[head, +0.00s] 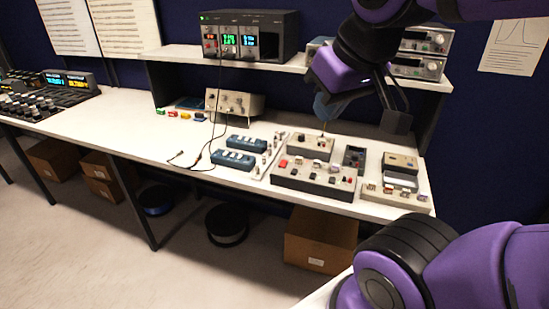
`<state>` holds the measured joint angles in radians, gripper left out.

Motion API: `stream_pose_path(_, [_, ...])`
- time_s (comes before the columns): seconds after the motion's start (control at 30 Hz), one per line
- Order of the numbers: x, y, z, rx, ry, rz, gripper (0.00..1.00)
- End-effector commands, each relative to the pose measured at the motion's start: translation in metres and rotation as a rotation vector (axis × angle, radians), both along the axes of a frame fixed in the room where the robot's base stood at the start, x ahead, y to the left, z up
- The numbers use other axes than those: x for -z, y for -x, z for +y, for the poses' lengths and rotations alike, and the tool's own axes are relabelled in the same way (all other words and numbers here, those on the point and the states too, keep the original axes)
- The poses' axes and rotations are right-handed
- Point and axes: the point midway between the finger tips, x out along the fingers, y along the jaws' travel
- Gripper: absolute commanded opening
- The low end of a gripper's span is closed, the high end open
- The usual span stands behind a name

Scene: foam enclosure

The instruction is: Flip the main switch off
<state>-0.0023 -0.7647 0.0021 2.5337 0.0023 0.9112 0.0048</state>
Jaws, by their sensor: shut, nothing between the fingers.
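A grey control box (313,183) with a dark base sits near the front edge of the bench. A red switch (283,163) shows at its left end, with several small knobs and dark switches along its top. A smaller box (303,150) with small controls on top stands just behind it. I cannot tell for sure which control is the main switch, or its position. My gripper (322,126) points down above the smaller box, its fingers together and empty. I cannot tell whether the tip touches the box.
Two blue boxes (232,160) lie left of the control box. A small dark meter (354,157) and another panel (396,195) stand to its right. A shelf (185,54) with a power supply (250,36) runs behind. The left bench top (110,120) has free room.

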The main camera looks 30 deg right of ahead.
Motion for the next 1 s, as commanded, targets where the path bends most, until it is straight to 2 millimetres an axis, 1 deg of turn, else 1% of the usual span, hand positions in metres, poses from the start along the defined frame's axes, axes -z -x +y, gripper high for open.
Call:
stream_pose_path(0.17, [0.000, -0.003, -0.001, -0.003, 0.005, 0.004, 0.00])
stream_pose_path(0.27, [-0.001, -0.015, -0.003, -0.016, 0.022, 0.018, 0.00])
stream_pose_path(0.37, [-0.002, -0.036, -0.007, -0.041, 0.054, 0.044, 0.00])
stream_pose_path(0.53, [0.003, -0.086, -0.019, -0.109, 0.122, 0.102, 0.00])
stream_pose_path(0.67, [0.014, -0.125, -0.031, -0.169, 0.169, 0.148, 0.00])
stream_pose_path(0.8, [0.032, -0.168, -0.046, -0.238, 0.207, 0.198, 0.00])
stream_pose_path(0.87, [0.042, -0.185, -0.053, -0.268, 0.221, 0.218, 0.00])
stream_pose_path(1.0, [0.070, -0.225, -0.071, -0.343, 0.247, 0.267, 0.00])
